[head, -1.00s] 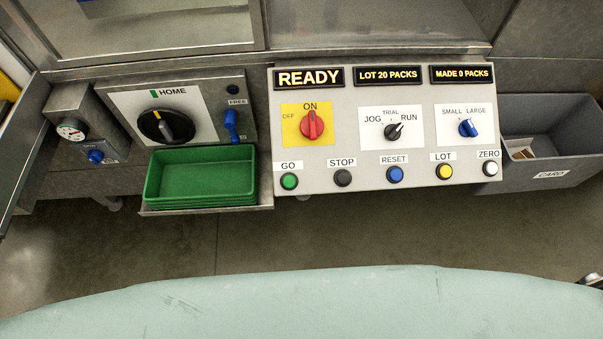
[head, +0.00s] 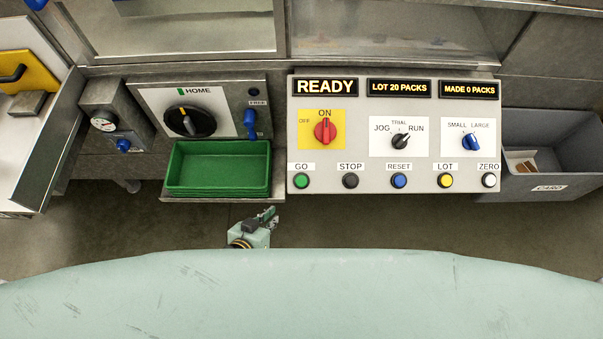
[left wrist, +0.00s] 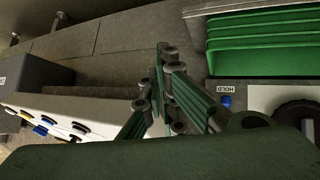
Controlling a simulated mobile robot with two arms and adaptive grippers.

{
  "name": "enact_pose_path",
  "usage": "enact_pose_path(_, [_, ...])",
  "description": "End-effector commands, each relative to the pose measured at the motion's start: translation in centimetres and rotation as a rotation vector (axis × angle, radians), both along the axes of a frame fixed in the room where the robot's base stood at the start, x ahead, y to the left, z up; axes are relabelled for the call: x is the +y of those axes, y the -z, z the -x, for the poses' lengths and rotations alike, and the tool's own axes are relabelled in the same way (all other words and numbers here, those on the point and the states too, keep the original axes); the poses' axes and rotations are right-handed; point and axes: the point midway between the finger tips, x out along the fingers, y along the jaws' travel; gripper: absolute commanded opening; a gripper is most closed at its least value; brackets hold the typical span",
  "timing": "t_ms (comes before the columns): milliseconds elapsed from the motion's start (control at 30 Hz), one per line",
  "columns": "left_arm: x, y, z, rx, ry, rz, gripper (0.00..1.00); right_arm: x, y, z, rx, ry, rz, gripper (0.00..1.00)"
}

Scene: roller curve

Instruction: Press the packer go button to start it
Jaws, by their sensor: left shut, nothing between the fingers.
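The green GO button (head: 301,181) is at the lower left of the light grey control panel (head: 355,165) in the head view. The display above reads READY. My left gripper (head: 272,213) is below and left of the GO button, apart from the panel, under the green trays. Its fingers are shut and empty, which also shows in the left wrist view (left wrist: 162,52). In that view the panel (left wrist: 45,103) lies at the left with several buttons; I cannot tell the GO button there. My right gripper is not in view.
Stacked green trays (head: 218,190) sit on a shelf left of the panel. STOP (head: 350,181), RESET (head: 399,181), LOT and ZERO buttons line up right of GO. A grey card bin (head: 560,176) is at the right. Open floor lies below the panel.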

Motion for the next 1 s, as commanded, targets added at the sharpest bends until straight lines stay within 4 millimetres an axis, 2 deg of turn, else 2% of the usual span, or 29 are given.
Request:
enact_pose_path(33, [-1.3,-3.9,-0.9,-0.043,0.01,0.038,0.0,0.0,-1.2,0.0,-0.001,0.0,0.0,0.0])
enact_pose_path(200, [-5.0,-13.4,-2.6,-0.152,0.041,0.156,0.0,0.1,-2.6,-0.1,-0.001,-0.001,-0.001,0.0])
enact_pose_path(300, [-6.3,-17.6,-2.9,-0.196,0.055,0.21,0.0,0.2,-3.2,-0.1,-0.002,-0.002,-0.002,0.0])
enact_pose_path(400, [-7.2,-20.3,-3.0,-0.224,0.066,0.246,0.0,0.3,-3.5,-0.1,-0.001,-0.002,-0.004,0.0])
enact_pose_path(500, [-7.6,-21.6,-3.0,-0.238,0.071,0.264,0.0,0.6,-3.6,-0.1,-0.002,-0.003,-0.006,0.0])
enact_pose_path(600, [-7.8,-22.0,-3.0,-0.242,0.072,0.269,0.0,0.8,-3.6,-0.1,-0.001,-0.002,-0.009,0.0])
enact_pose_path(867, [-7.7,-21.9,-3.0,-0.242,0.072,0.269,0.0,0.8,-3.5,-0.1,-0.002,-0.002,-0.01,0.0])
enact_pose_path(1000, [-7.7,-21.2,-3.3,-0.243,0.071,0.269,0.0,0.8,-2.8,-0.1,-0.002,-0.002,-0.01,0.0])
